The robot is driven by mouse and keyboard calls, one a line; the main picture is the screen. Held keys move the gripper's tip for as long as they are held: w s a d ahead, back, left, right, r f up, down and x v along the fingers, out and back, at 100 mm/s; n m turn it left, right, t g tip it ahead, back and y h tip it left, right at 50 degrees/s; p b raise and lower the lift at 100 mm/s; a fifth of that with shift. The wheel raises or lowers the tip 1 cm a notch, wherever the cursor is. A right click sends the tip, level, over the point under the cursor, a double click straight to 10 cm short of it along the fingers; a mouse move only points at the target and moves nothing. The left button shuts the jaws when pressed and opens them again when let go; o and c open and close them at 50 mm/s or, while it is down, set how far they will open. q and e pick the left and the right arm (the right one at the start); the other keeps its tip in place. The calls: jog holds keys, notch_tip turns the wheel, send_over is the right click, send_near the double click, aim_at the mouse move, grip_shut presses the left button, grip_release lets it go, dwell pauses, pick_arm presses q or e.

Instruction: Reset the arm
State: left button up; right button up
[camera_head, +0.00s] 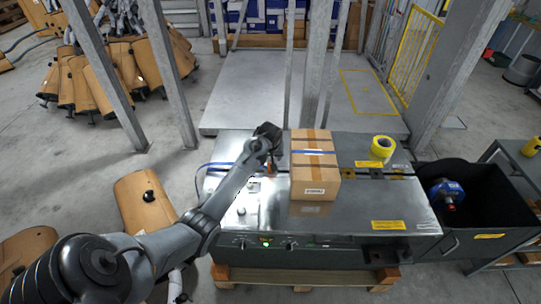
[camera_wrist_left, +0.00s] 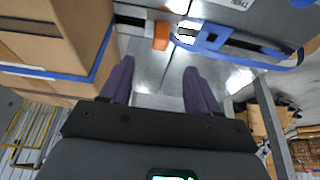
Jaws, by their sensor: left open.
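My left arm (camera_head: 222,195) reaches in from the lower left over a grey metal machine table. Its gripper (camera_head: 268,140) is beside the left side of a stack of cardboard boxes (camera_head: 315,165). In the left wrist view the two purple fingers of the gripper (camera_wrist_left: 160,82) stand apart with nothing between them. The boxes (camera_wrist_left: 50,40) are on the left there, close to one finger; I cannot tell whether they touch. A blue strap (camera_head: 313,152) runs across the boxes. My right gripper is not in view.
The machine table (camera_head: 375,210) carries a yellow tape roll (camera_head: 382,147). A blue strap (camera_wrist_left: 240,48) and an orange block (camera_wrist_left: 162,35) lie ahead of the fingers. A black bin (camera_head: 470,215) holding a blue tool (camera_head: 446,192) stands right. Metal posts (camera_head: 318,60) rise behind.

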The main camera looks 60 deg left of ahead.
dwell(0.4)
pick_arm(q)
jog(key=s+d+f+m, duration=0.2)
jog(key=s+d, duration=0.1)
jog(key=d, duration=0.3)
jog(key=s+d+f+m, duration=0.2)
jog(key=s+d, duration=0.1)
jog(key=d, duration=0.4)
jog(key=s+d+f+m, duration=0.2)
jog(key=s+d+m, duration=0.1)
jog(key=d, duration=0.3)
jog(key=shift+s+d, duration=0.15)
jog(key=shift+d, duration=0.05)
jog(key=s+d+r+m+t+h, duration=0.1)
jog(key=s+d+r+m+h, duration=0.15)
jog(key=s+d, duration=0.65)
jog(key=s+d+r+m+h, duration=0.1)
jog(key=s+d+r+m, duration=0.15)
jog(key=s+d, duration=0.65)
notch_tip(320, 180, up, 36)
jog(key=d+m+p, duration=0.1)
jog(key=d+p, duration=0.1)
jog(key=p, duration=3.4)
jog(key=shift+w+d+r, duration=0.15)
jog(key=shift+w+d, duration=0.25)
jog(key=shift+h, duration=0.25)
